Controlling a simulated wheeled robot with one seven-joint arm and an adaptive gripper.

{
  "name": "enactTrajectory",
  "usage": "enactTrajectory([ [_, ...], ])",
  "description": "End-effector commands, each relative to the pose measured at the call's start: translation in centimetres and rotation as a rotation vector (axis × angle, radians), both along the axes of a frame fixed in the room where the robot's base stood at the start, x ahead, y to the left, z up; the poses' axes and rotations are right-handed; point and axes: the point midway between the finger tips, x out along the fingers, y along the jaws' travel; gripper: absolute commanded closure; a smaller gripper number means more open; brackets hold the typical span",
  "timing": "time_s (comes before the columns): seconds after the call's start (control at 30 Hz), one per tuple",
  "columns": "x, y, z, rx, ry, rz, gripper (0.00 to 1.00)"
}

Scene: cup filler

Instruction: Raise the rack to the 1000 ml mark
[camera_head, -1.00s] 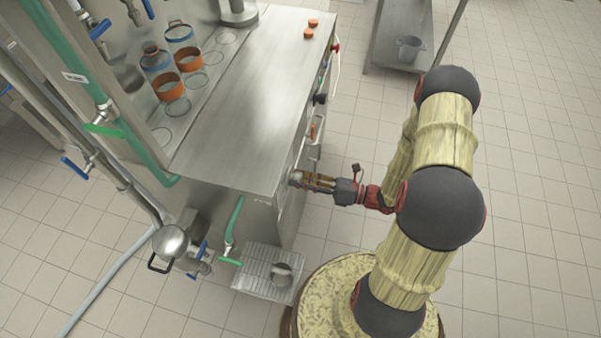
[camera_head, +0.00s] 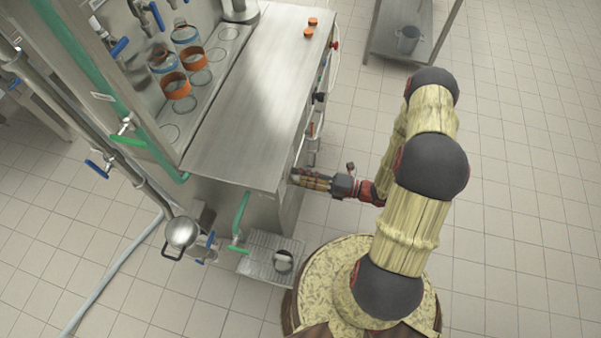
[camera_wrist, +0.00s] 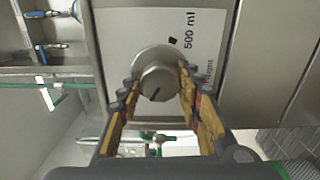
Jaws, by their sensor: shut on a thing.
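In the wrist view a round metal knob (camera_wrist: 158,82) sits on a pale label plate (camera_wrist: 120,35) with "500 ml" printed beside a black mark. A "1000 ml" mark cannot be read. A dark line on the knob's face points to the lower left in the picture, away from that mark. My gripper (camera_wrist: 157,88) has a finger on either side of the knob and is shut on it. In the head view my gripper (camera_head: 297,178) is at the machine's front panel, where it hides the knob. I cannot tell for sure which part is the rack.
The steel machine top (camera_head: 250,100) is mostly bare, with two small orange pieces (camera_head: 310,26). Several orange-banded cups (camera_head: 176,86) stand at the back. A wire grate (camera_head: 258,268) with a round metal piece juts out low, beside my base.

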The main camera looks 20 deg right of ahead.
Motion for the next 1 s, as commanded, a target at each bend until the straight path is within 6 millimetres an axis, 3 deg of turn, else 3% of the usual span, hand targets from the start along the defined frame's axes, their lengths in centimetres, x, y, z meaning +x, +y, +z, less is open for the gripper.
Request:
enactTrajectory([
  [0.8, 0.11, -0.11, -0.05, 0.067, 0.095, -0.002, 0.91],
  [0.83, 0.11, -0.11, -0.05, 0.067, 0.095, -0.002, 0.64],
  [1.0, 0.08, -0.08, -0.03, 0.067, 0.094, -0.002, 0.54],
])
